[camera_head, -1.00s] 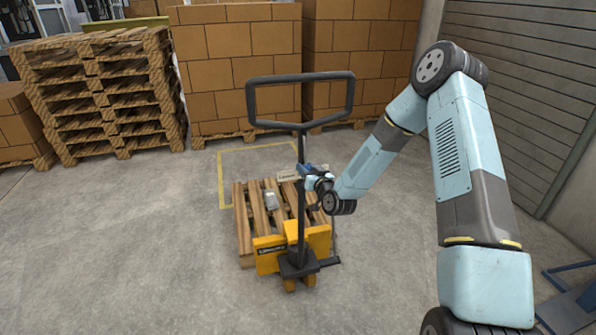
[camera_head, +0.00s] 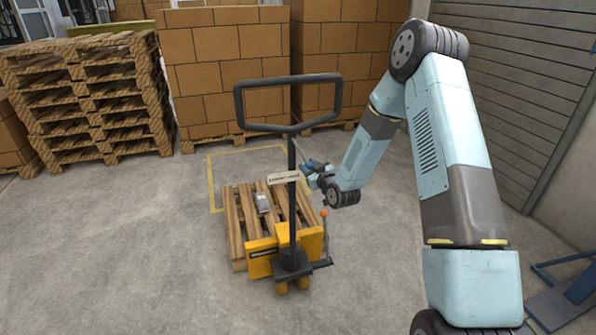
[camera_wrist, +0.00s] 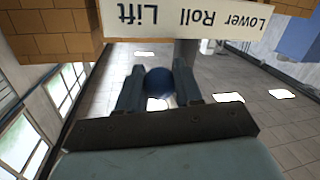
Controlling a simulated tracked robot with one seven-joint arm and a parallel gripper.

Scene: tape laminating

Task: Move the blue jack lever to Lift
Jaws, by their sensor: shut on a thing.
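The yellow pallet jack (camera_head: 261,262) stands at the front of a wooden pallet, its dark handle (camera_head: 292,205) upright. A pale label plate (camera_head: 284,178) sits on the handle post. In the wrist view the plate (camera_wrist: 200,17) reads Lower, Roll and Lift upside down, with Lift on the left. My gripper (camera_head: 313,168) is right of the post. In the wrist view its dark fingers (camera_wrist: 158,74) are shut on the round knob of the blue jack lever (camera_wrist: 159,84). The knob is beneath the plate, nearer Lift than Lower. The lever's rod is mostly hidden.
A small orange-red knob (camera_head: 324,213) stands on the jack below my gripper. Stacked pallets (camera_head: 85,100) and cartons (camera_head: 215,65) stand behind. The floor left of the jack is clear.

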